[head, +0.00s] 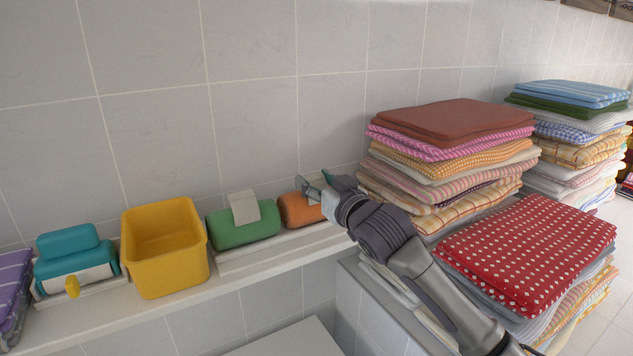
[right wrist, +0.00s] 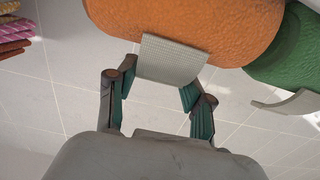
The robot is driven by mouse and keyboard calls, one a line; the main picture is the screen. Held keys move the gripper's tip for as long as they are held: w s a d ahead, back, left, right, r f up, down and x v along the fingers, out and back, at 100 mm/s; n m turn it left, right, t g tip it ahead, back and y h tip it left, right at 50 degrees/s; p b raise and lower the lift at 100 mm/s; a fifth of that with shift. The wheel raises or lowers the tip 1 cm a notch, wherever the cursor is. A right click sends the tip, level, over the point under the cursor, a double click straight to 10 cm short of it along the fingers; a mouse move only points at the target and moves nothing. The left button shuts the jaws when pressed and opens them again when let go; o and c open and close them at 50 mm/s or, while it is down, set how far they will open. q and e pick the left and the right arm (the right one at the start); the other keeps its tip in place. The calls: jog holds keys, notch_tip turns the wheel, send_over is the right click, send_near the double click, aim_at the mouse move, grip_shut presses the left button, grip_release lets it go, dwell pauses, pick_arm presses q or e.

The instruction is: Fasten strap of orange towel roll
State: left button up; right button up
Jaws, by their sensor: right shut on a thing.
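The orange towel roll (head: 296,209) lies on the wall shelf, to the right of the green roll. Its grey strap (right wrist: 172,60) hangs off the roll's side in the right wrist view, where the orange roll (right wrist: 195,22) fills the top. My right gripper (head: 318,187) is at the orange roll's upper right and covers part of it in the head view. In the right wrist view my right gripper (right wrist: 157,84) has its fingers on either side of the strap's free end and is shut on it. My left gripper is not in view.
The green roll (head: 243,230) with a raised grey strap (head: 243,207) stands close by on the left. A yellow bin (head: 165,285) and a teal dispenser (head: 72,262) are further left on the shelf (head: 240,268). Tall stacks of folded towels (head: 445,160) stand at right.

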jog(key=shift+c, duration=0.6)
jog(key=shift+w+a+g+h, duration=0.2)
jog(key=shift+w+g+h, duration=0.15)
jog(key=shift+g, duration=0.35)
jog(key=shift+w+a+f+g+h, duration=0.1)
jog(key=shift+w+f+g+h, duration=0.1)
jog(key=shift+g+h, duration=0.35)
jog(key=shift+w+a+f+g+h, duration=0.1)
jog(key=shift+f+g+h, duration=0.15)
jog(key=shift+g, duration=0.4)
jog(key=o, duration=1.2)
jog(key=v, duration=1.2)
